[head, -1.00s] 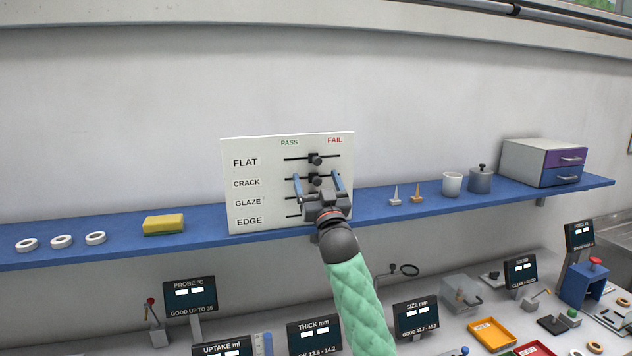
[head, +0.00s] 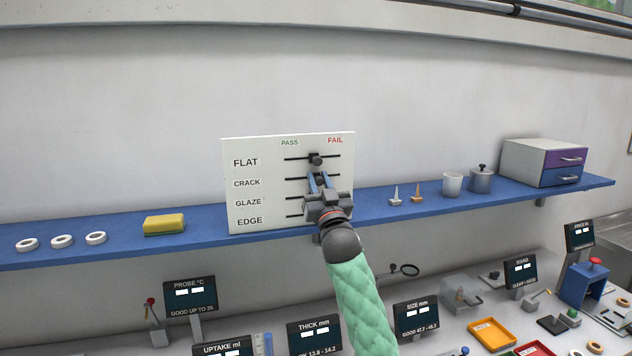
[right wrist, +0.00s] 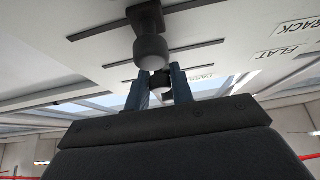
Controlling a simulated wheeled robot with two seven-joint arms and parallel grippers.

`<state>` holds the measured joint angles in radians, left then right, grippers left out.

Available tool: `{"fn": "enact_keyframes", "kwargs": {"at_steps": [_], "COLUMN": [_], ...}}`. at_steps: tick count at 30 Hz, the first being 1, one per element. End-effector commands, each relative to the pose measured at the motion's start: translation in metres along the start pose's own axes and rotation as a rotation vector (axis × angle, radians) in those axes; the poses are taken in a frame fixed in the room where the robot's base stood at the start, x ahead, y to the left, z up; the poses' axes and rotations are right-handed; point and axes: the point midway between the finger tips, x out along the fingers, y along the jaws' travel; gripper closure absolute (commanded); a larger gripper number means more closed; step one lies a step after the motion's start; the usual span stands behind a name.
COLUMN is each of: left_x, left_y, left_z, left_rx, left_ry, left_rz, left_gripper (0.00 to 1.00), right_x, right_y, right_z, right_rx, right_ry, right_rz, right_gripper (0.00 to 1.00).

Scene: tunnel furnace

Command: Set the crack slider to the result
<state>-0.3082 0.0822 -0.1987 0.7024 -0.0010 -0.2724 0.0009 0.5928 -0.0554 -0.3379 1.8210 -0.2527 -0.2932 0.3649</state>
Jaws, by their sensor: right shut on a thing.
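The white board (head: 262,150) has rows labelled FLAT, CRACK, GLAZE and EDGE, with PASS and FAIL above the slots. My right gripper (head: 320,178) is shut on the crack slider's dark knob (head: 320,181), near the middle of its slot. In the right wrist view, the blue fingers of the gripper (right wrist: 159,88) stand on either side of a knob (right wrist: 158,88), partly hidden behind a nearer knob (right wrist: 151,48). The flat slider's knob (head: 316,160) sits near mid-slot. My gripper hides most of the lower sliders. My left gripper is out of view.
The board stands on a blue shelf (head: 370,213). A yellow sponge (head: 164,224) and white rings (head: 61,242) lie left; small cones, a white cup (head: 452,184) and a drawer box (head: 530,163) stand right. Displays and trays fill the bench below.

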Motion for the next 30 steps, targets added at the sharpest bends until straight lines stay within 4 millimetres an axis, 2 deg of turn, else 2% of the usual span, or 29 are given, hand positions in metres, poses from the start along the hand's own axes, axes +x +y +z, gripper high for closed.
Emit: {"fn": "enact_keyframes", "kwargs": {"at_steps": [30], "left_x": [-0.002], "left_y": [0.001], "left_z": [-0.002], "left_rx": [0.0], "left_ry": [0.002], "left_rz": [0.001], "left_gripper": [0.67], "right_x": [0.0], "right_y": [0.042], "right_z": [0.0], "right_rx": [-0.001], "right_ry": [0.001], "right_rz": [0.001], "right_gripper": [0.89]}}
